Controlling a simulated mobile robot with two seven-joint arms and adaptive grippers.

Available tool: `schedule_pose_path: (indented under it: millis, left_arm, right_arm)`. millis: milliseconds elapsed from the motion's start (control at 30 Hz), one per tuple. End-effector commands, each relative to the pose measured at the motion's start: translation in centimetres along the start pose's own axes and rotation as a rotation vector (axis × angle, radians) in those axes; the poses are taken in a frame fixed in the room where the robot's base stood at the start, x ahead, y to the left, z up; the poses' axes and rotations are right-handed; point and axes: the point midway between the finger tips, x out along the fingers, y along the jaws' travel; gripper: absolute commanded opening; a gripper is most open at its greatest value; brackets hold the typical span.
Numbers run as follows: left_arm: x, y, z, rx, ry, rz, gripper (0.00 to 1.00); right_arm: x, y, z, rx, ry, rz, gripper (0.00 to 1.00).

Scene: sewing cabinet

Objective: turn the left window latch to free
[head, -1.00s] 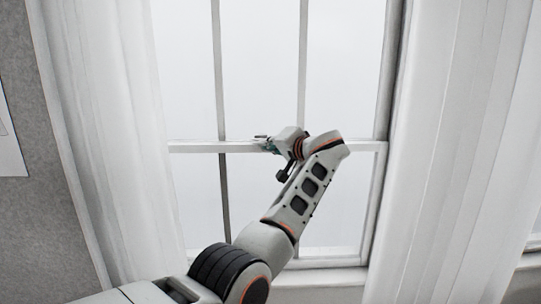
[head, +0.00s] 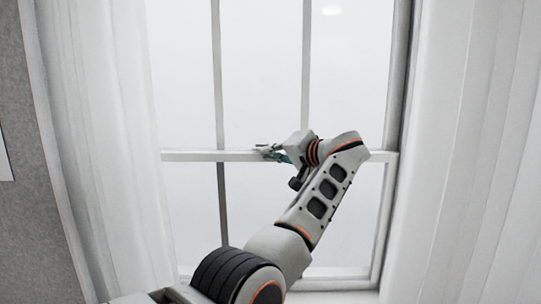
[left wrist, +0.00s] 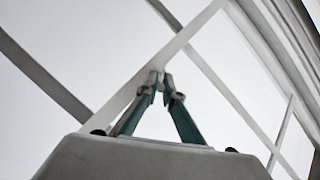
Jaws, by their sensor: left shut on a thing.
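The left window latch (head: 261,147) is a small pale piece on the horizontal meeting rail of the window. It is mostly hidden by my gripper, so its turn angle cannot be made out. My left gripper (head: 270,152) reaches it from the right, just above the rail. In the left wrist view, its green fingers (left wrist: 162,82) come together at the tips against the rail, shut on the latch. My right gripper is in neither view.
The white meeting rail (head: 190,156) crosses the window, with upright bars (head: 219,80) above and below. A white curtain (head: 95,130) hangs on the left and another (head: 470,150) on the right. The panes are blank and bright.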

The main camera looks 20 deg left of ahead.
Motion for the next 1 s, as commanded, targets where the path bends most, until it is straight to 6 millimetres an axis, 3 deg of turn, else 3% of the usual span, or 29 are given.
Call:
schedule_pose_path:
  millis: [67, 100, 133, 167, 567, 767, 1000]
  left_arm:
    - [0.1, 0.4, 0.2, 0.006, -0.004, 0.003, 0.0]
    - [0.1, 0.4, 0.2, 0.006, -0.004, 0.003, 0.14]
    - [0.1, 0.4, 0.2, 0.006, -0.004, 0.003, 0.22]
    - [0.1, 0.4, 0.2, 0.006, -0.004, 0.003, 0.24]
    - [-0.1, -0.3, -0.2, 0.001, -0.001, 0.0, 0.24]
    - [-0.7, -2.9, -1.8, -0.001, 0.001, -0.002, 0.24]
    - [-1.8, -7.2, -4.2, -0.006, 0.003, -0.007, 0.24]
  right_arm:
    - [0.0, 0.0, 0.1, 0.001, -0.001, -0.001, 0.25]
    - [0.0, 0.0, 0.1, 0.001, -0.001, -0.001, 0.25]
    - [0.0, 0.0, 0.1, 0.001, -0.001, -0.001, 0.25]
    - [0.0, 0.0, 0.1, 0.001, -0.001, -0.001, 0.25]
    - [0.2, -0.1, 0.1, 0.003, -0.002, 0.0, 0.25]
    - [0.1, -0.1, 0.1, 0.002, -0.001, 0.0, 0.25]
    - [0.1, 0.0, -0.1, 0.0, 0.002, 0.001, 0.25]
